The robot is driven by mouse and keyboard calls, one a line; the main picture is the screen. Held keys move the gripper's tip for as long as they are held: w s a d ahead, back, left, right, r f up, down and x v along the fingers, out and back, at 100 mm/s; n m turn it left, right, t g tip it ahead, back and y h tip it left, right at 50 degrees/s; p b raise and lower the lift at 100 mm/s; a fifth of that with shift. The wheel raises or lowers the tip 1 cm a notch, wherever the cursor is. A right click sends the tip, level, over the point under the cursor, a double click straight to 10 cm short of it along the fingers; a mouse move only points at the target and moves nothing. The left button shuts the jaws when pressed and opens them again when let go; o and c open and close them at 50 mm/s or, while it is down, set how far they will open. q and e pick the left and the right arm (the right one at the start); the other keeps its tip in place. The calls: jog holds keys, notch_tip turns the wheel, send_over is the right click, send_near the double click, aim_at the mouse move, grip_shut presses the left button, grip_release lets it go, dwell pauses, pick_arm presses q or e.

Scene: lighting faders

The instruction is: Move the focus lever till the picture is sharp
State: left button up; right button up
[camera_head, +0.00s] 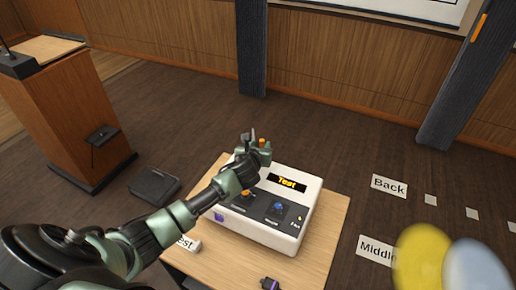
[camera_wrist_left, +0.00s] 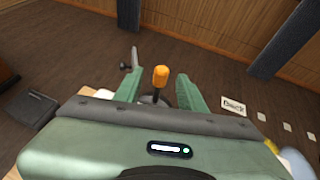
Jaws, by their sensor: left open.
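A white console (camera_head: 310,190) with a dark control panel stands on a small wooden table. Its black display shows the orange word "Test" (camera_head: 287,184). A lever with an orange tip (camera_head: 262,143) stands up at the console's far side. My left gripper (camera_head: 256,148) is over that far edge, with its fingers apart. In the left wrist view the orange lever tip (camera_wrist_left: 161,77) stands between the two open fingers (camera_wrist_left: 160,92), with space on both sides. The lever's foot is partly hidden. My right gripper is out of view.
The panel also has an orange knob (camera_head: 245,194) and a blue knob (camera_head: 278,207). Floor cards read "Back" (camera_head: 389,187) and "Middle" (camera_head: 376,250). A wooden lectern (camera_head: 75,120) stands left. Blurred yellow (camera_head: 420,258) and grey shapes fill the lower right. Part of a white screen (camera_head: 410,8) shows above.

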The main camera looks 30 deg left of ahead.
pick_arm(q)
jog(key=shift+v, duration=1.75)
jog(key=shift+s+f, duration=0.1)
